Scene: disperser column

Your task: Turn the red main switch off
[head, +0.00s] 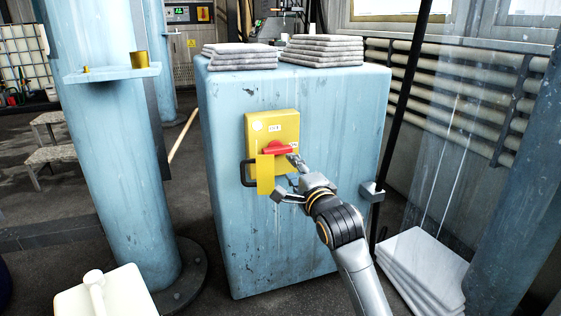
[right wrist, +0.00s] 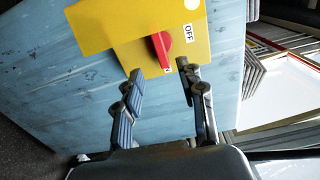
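The red main switch (head: 278,150) is a red handle on a yellow box (head: 285,127), fixed to the front of a blue cabinet. The handle lies about level in the head view, pointing toward the ON label at the right; the OFF label is above it. The switch (right wrist: 161,50) and OFF label (right wrist: 188,33) also show in the right wrist view. My right gripper (right wrist: 160,74) is open, its fingertips just short of the handle and to either side of its end. It also shows in the head view (head: 285,177). My left gripper is not in view.
A yellow plate (head: 265,175) hangs over the box's lower left, beside a black handle. The blue cabinet (head: 300,240) carries folded grey stacks (head: 322,50). A blue column (head: 115,150) stands left. White slabs (head: 425,260) lie at the lower right.

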